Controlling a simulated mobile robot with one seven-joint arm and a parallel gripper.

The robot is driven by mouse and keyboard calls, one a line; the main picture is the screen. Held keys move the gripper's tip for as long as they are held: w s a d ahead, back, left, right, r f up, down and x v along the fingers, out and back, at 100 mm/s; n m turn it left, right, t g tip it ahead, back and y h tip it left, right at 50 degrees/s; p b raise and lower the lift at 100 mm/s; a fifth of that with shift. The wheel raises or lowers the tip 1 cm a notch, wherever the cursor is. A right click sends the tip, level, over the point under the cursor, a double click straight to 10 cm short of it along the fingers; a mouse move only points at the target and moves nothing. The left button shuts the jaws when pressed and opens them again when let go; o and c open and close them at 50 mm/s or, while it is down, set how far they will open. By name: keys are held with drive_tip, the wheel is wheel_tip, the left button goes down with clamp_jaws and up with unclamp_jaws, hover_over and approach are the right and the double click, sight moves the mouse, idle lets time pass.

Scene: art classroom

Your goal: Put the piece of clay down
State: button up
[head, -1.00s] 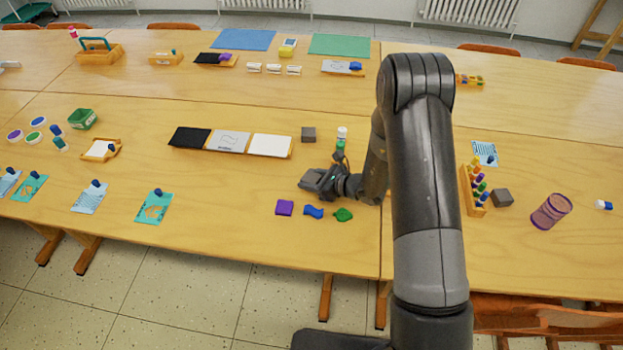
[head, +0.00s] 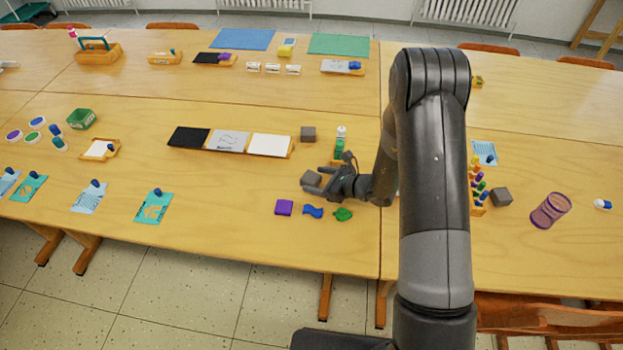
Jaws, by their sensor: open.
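A grey block, which looks like the piece of clay (head: 311,178), rests on the wooden table (head: 230,185) near the middle. My gripper (head: 319,180) is open just to the right of it, low over the table, with its fingertips at the block's right side. I cannot tell whether a finger still touches it. Two similar grey blocks stand apart: one (head: 308,134) farther back, and one (head: 501,196) at the right.
A purple square (head: 284,207), a blue wavy piece (head: 313,211) and a green piece (head: 342,214) lie in front of my gripper. A tray with black, grey and white panels (head: 269,146) lies behind left. A holder with green and white items (head: 340,145) stands close behind.

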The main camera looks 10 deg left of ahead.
drive_tip(key=v, duration=0.9)
drive_tip(key=shift+d, duration=0.1)
drive_tip(key=s+r+n+g+h, duration=0.1)
drive_tip(key=s+r+n+g, duration=0.2)
drive_tip(key=s+r+n, duration=0.45)
drive_tip(key=s+r+n+g+h, duration=0.15)
drive_tip(key=s+r+n, duration=0.3)
drive_tip(key=r, duration=0.65)
drive_tip(key=s+d+r+n+t+h, duration=0.5)
drive_tip(key=s+d+r+n+h, duration=0.5)
drive_tip(key=s+d+r, duration=0.2)
drive_tip(key=shift+d+r, duration=0.2)
drive_tip(key=shift+d, duration=0.9)
drive_tip(key=shift+o, duration=0.6)
